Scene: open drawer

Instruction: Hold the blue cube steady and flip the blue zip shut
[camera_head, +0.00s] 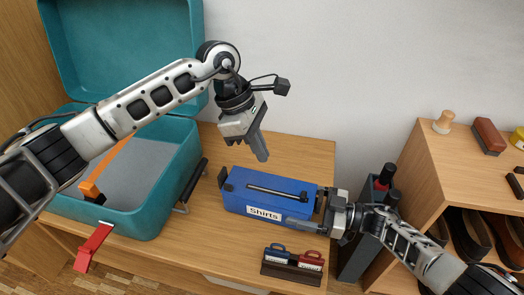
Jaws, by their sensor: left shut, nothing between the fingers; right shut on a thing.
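The blue cube (233,204), a box-shaped blue case labelled "Shirts", lies on the wooden table. A dark strip (278,192), perhaps the blue zip, runs lengthwise along its top; its exact state is too small to tell. My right gripper (314,212) is shut on the blue cube at its right end and hides part of that end. My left gripper (262,157) is shut and empty, pointing down above and behind the cube, apart from it. A dark tab (222,177) stands at the cube's left end.
An open teal suitcase (168,190) stands at left, with an orange strap (92,188) and a red latch (93,246). A dark bin with bottles (361,239) and a shoe shelf (445,165) are at right.

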